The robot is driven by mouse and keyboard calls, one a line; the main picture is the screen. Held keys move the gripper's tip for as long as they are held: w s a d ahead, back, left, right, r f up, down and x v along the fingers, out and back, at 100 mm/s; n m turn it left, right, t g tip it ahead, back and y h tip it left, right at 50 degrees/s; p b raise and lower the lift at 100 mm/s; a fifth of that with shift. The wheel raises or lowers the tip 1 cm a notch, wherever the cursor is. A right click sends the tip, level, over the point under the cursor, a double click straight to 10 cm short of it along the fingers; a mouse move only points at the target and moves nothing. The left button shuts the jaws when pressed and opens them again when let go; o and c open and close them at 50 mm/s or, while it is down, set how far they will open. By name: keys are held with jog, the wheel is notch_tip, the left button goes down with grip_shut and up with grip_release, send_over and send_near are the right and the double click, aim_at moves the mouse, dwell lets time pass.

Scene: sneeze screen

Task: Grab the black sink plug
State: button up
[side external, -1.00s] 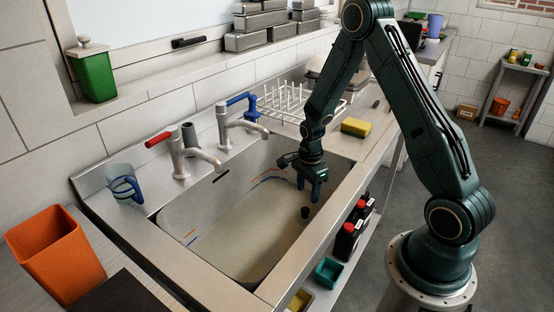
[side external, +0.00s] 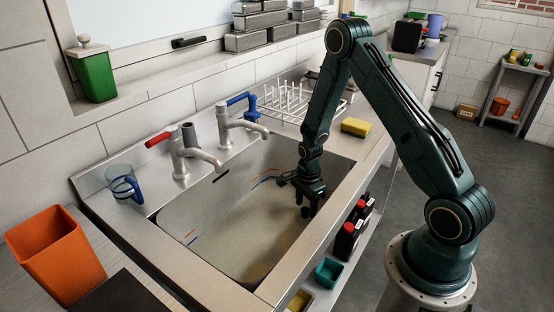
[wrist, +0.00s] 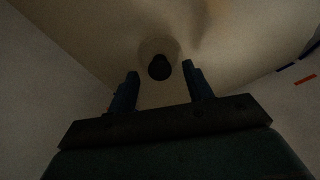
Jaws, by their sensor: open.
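The black sink plug (wrist: 159,67) shows in the wrist view as a dark round knob on the sink floor, just beyond and between my fingertips. A paler round patch surrounds it. In the side view the plug cannot be told apart from my dark gripper. My gripper (side external: 308,210) points down inside the sink basin (side external: 235,225), low near its right wall. In the wrist view my gripper (wrist: 161,75) has its two blue fingers apart with nothing between them.
The basin walls and front rim (side external: 325,205) stand close around my gripper. Two taps (side external: 185,155) are at the back left. A yellow sponge (side external: 355,127) lies on the counter to the right. The left of the basin is empty.

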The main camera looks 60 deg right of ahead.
aim_at(305, 209)
jog(key=shift+f, duration=1.55)
jog(key=shift+c, duration=0.2)
jog(key=c, duration=1)
